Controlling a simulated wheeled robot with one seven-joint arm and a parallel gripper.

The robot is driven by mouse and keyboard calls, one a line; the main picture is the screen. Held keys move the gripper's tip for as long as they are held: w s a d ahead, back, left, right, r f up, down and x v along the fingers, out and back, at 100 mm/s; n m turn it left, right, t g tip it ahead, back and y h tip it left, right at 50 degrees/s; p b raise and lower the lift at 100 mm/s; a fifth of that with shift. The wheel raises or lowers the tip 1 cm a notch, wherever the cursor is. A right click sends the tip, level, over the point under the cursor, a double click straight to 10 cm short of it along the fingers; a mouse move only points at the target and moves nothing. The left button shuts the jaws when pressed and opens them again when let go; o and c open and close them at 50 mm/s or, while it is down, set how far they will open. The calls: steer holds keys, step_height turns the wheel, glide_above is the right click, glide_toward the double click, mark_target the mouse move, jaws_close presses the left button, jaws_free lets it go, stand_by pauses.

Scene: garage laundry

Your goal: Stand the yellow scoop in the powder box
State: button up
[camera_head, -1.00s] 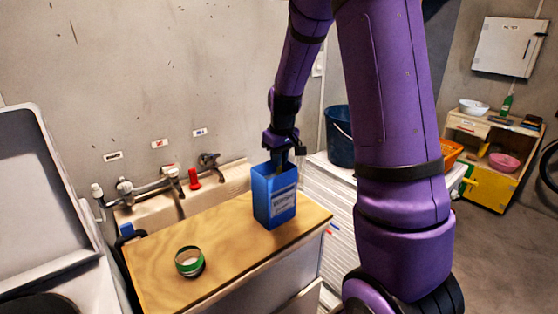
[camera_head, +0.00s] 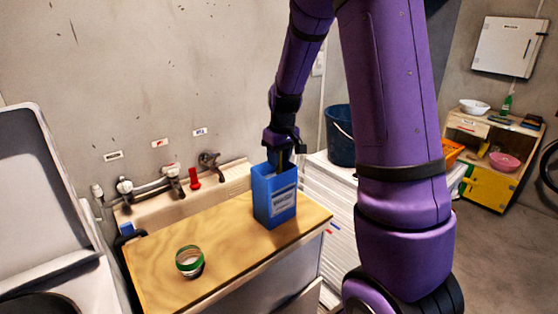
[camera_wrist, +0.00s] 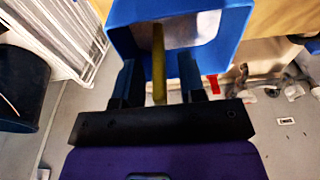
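The powder box (camera_head: 274,199) is a blue, open-topped box with a pale label, standing upright on the wooden counter. My gripper (camera_head: 284,158) is just above its open top, pointing down. In the wrist view the blue box (camera_wrist: 117,12) fills the top, with pale contents inside. The yellow scoop (camera_wrist: 158,88) shows as a narrow handle rising out of the box opening, across its near rim. My gripper (camera_wrist: 157,66) has a finger on each side of the handle, with gaps visible on both sides. The scoop's lower end is hidden in the box.
A green-and-white ring-shaped roll (camera_head: 189,261) lies on the wooden counter (camera_head: 228,246). A sink with taps (camera_head: 172,180) and a red item (camera_head: 194,178) lies behind. A dark blue bucket (camera_head: 340,136) stands right of the box. The counter around the box is mostly clear.

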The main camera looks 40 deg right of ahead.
step_height(320, 180, up, 10)
steer(key=s, duration=0.1)
steer(key=s+a+r+t, duration=0.2)
steer(key=s+a+r, duration=0.7)
steer(key=s, duration=0.3)
steer(key=s+a+t, duration=0.1)
steer(key=s+a, duration=0.2)
steer(key=s, duration=0.3)
steer(key=s+a, duration=0.3)
steer(key=s, duration=0.4)
steer(key=shift+s+t, duration=0.3)
steer(key=shift+t, duration=0.1)
